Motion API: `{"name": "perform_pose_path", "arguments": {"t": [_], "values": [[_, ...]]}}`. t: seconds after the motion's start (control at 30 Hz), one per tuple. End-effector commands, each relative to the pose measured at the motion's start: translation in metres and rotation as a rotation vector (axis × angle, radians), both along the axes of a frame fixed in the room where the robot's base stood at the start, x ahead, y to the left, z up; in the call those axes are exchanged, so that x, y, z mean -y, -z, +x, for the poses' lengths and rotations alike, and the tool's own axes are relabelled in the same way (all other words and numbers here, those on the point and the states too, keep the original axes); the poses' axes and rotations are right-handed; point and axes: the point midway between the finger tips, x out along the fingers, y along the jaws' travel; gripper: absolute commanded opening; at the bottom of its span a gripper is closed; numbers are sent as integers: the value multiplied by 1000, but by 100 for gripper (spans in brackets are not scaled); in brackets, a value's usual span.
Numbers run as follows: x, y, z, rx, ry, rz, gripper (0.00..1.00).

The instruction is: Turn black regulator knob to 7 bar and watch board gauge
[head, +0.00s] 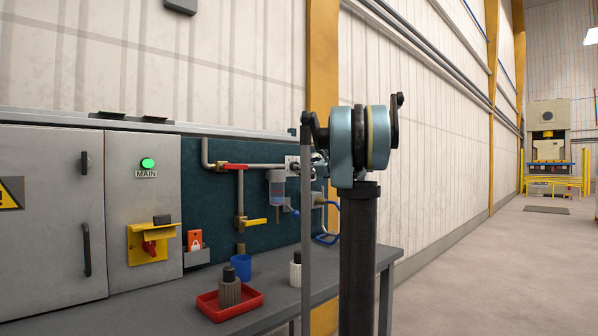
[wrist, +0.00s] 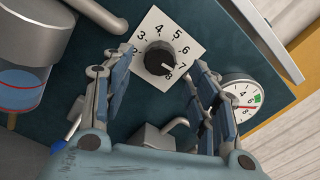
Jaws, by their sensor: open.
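The round board gauge (wrist: 240,97) has a red needle and a green patch, beyond the right finger. Its exact reading is unclear. In the head view my arm hides most of the gripper.
A filter bowl with blue liquid (wrist: 28,82) is left of the gripper; a grey padlock-like piece (wrist: 160,136) lies below the knob. In the head view, the bench (head: 180,310) carries a red tray (head: 248,306) and blue cup (head: 241,266). Open floor (head: 500,260) lies right.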

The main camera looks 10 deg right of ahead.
Motion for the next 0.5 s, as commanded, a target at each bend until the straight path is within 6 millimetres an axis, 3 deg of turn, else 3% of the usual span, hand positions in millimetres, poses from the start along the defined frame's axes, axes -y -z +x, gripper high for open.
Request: {"name": "perform_pose_path", "arguments": {"t": [0.2,0.5], "values": [[27,1,-34,0,4,0,54],[44,1,-59,-1,2,-1,54]]}}
